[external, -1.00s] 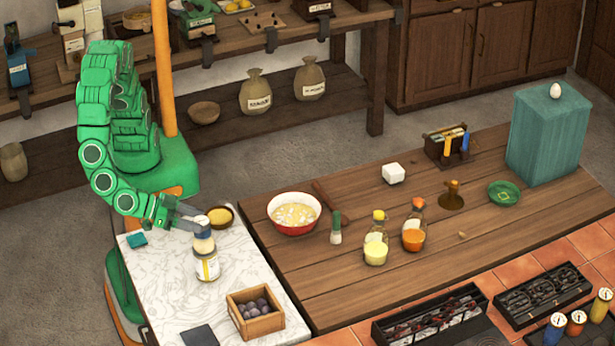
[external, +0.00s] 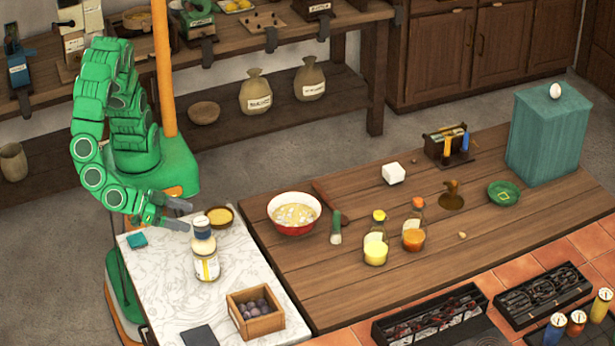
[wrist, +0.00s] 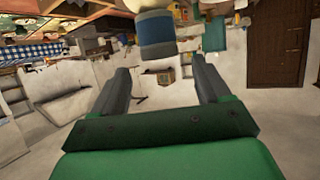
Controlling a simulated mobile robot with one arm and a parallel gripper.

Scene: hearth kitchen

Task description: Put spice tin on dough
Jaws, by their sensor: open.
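The tin also shows in the wrist view (wrist: 156,35), beyond the fingertips. I cannot read the jar's label, so I cannot tell if it is the dough. My gripper (external: 190,218) is open and empty just left of the tin, apart from it. Its two fingers also show spread in the wrist view (wrist: 160,75).
The jar stands on the marble counter (external: 165,285). A small bowl of yellow contents (external: 220,216) is behind it, and a wooden crate of dark round items (external: 256,322) is in front. A teal block (external: 137,240) lies at left. A red bowl (external: 294,226) stands on the wooden table.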

